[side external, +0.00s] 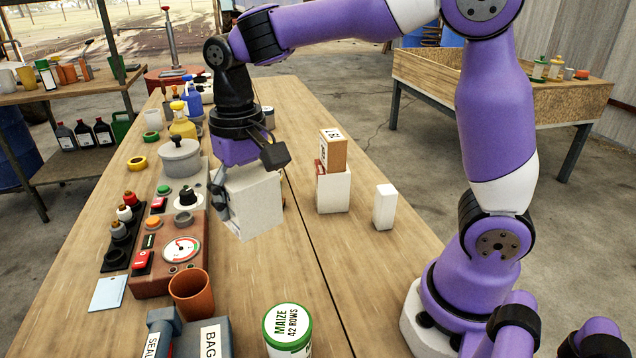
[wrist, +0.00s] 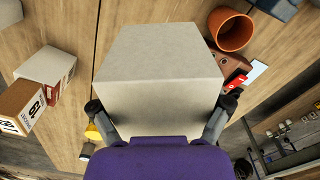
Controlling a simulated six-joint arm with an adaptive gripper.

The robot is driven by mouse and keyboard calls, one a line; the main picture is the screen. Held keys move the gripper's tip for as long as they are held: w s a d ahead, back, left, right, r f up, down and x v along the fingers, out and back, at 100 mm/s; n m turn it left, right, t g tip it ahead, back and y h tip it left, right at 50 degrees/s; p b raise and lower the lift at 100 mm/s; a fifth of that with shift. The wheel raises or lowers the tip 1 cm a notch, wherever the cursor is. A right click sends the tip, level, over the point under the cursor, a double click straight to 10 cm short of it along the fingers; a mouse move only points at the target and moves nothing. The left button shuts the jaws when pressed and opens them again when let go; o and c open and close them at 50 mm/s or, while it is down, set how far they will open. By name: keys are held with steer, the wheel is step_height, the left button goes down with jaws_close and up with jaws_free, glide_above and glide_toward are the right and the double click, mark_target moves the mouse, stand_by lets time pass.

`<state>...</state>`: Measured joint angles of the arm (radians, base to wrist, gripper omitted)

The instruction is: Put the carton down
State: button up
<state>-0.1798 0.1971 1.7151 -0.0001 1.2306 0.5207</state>
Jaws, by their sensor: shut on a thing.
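The carton is a plain off-white box (side external: 252,206), held in my gripper (side external: 222,190) over the middle of the wooden table. In the wrist view the carton (wrist: 158,75) fills the centre, with a finger of my gripper (wrist: 157,118) pressed on each side of it. In the side view it is slightly tilted and looks to be above the table top, close to the control panel. How large the gap under it is I cannot tell.
A brown box (side external: 333,152) sits on a white box (side external: 333,192), with a smaller white box (side external: 384,207) to the right. The control panel (side external: 166,270), a terracotta pot (side external: 191,295) and a maize tin (side external: 288,330) stand left and in front. Bare table (side external: 255,285) lies between.

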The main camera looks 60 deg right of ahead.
steer(key=a, duration=0.1)
steer(key=a+f+m, duration=0.2)
steer(key=shift+w+a, duration=0.3)
steer(key=shift+d, duration=0.1)
steer(key=w+d+f, duration=0.2)
steer(key=d, duration=0.1)
steer(key=w+d+f, duration=0.1)
steer(key=d+f, duration=0.1)
steer(key=d, duration=0.1)
steer(key=w+d+f, duration=0.2)
steer(key=d+f, duration=0.1)
steer(key=d, duration=0.1)
steer(key=shift+w+f, duration=0.1)
steer(key=shift+w, duration=0.25)
step_height(320, 180, down, 4)
steer(key=shift+r, duration=0.25)
steer(key=o, duration=1.2)
steer(key=shift+c, duration=0.2)
